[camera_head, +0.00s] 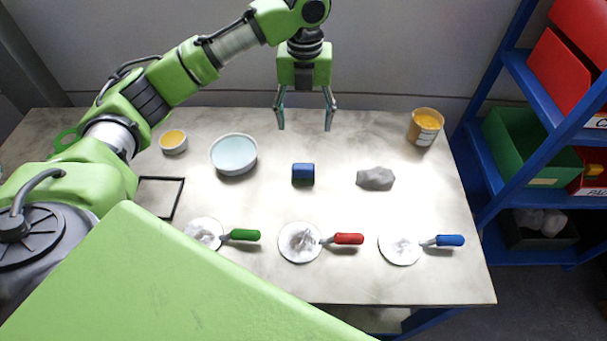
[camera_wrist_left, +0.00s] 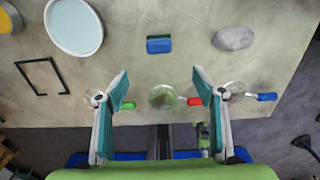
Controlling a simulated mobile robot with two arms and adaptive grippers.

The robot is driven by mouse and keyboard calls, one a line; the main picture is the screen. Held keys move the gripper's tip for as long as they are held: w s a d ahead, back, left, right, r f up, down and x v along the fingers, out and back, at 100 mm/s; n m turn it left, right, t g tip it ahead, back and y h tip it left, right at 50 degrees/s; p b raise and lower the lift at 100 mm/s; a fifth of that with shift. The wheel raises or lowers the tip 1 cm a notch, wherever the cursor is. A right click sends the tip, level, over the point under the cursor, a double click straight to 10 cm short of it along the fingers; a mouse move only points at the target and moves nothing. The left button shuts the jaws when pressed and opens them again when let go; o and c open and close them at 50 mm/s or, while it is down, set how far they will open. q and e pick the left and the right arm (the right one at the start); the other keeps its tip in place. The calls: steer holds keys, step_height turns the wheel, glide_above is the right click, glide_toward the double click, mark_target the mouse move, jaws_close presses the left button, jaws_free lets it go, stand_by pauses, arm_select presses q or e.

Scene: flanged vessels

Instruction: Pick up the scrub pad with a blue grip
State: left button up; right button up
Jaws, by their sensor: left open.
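The scrub pad with a blue grip (camera_head: 303,172) lies on the table near its middle, a small block with a blue upper part and a dark lower layer. In the left wrist view the scrub pad (camera_wrist_left: 158,45) shows blue with a green edge, beyond the fingertips. My left gripper (camera_head: 304,124) hangs above the back part of the table, fingers pointing down, open and empty. Its spread fingers also show in the left wrist view (camera_wrist_left: 159,80). The gripper is apart from the pad, which appears below it in the head view. My right gripper is not in view.
A pale blue bowl (camera_head: 233,154) and a grey stone-like lump (camera_head: 376,179) flank the pad with clear table between. Tools with green (camera_head: 245,234), red (camera_head: 349,239) and blue (camera_head: 450,240) handles lie at round white patches in front. An orange-topped tin (camera_head: 424,127) stands back right.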

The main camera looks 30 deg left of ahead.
mark_target(303, 166)
arm_select(q)
step_height(303, 166, down, 12)
steer(key=shift+f+b, duration=0.1)
steer(key=shift+b, duration=0.45)
steer(key=f+p, duration=0.1)
steer(key=f, duration=0.1)
steer(key=f+p, duration=0.1)
steer(key=f, duration=0.1)
steer(key=shift+s+a, duration=0.1)
steer(key=shift+s, duration=0.1)
steer(key=shift+f, duration=0.6)
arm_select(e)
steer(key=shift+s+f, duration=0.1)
arm_select(q)
steer(key=c, duration=1.2)
